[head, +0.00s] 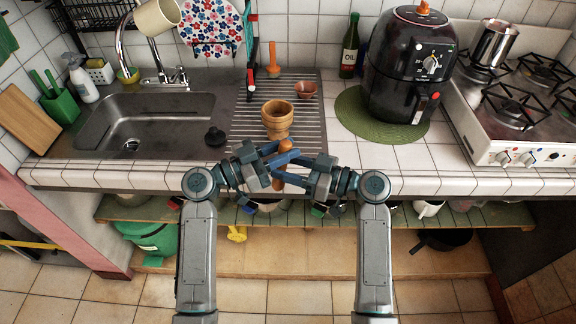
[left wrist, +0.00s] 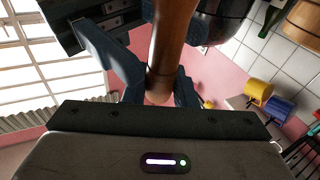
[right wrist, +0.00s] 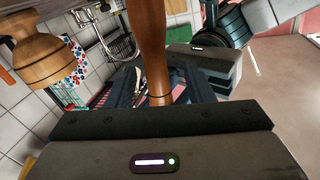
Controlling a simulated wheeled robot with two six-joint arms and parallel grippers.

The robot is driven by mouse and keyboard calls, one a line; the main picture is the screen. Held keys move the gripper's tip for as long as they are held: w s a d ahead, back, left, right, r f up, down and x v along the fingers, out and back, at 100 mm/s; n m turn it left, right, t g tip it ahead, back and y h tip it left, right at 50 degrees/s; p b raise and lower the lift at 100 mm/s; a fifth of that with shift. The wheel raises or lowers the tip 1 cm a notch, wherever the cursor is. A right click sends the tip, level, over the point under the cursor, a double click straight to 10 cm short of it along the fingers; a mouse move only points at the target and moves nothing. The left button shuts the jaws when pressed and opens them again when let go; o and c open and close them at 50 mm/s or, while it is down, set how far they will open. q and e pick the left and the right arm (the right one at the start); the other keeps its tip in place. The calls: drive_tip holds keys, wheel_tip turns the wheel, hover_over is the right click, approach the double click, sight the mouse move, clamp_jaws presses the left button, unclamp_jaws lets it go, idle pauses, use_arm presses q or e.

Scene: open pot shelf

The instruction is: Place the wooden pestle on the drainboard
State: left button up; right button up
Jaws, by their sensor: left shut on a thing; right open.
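The wooden pestle (head: 287,146) is held between my two grippers, in front of the counter edge. My left gripper (head: 273,158) is shut on it; the left wrist view shows the brown shaft (left wrist: 174,35) between its fingers. My right gripper (head: 291,172) is open at the same pestle, whose shaft (right wrist: 153,45) runs through the middle of the right wrist view; whether its fingers touch it I cannot tell. The ribbed metal drainboard (head: 251,128) lies right of the sink, behind the grippers. My grippers hide part of the pestle and the drainboard's front edge.
A wooden mortar (head: 277,120) stands on the drainboard. A small clay bowl (head: 306,90) and an orange-handled tool (head: 273,68) are behind it. A black stopper (head: 214,136) lies by the sink (head: 150,120). A black air fryer (head: 405,70) stands on a green mat (head: 350,114).

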drive_tip(key=shift+a, duration=0.1)
clamp_jaws()
use_arm(q)
drive_tip(key=o, duration=1.1)
drive_tip(key=shift+c, duration=0.2)
drive_tip(key=shift+a, duration=0.1)
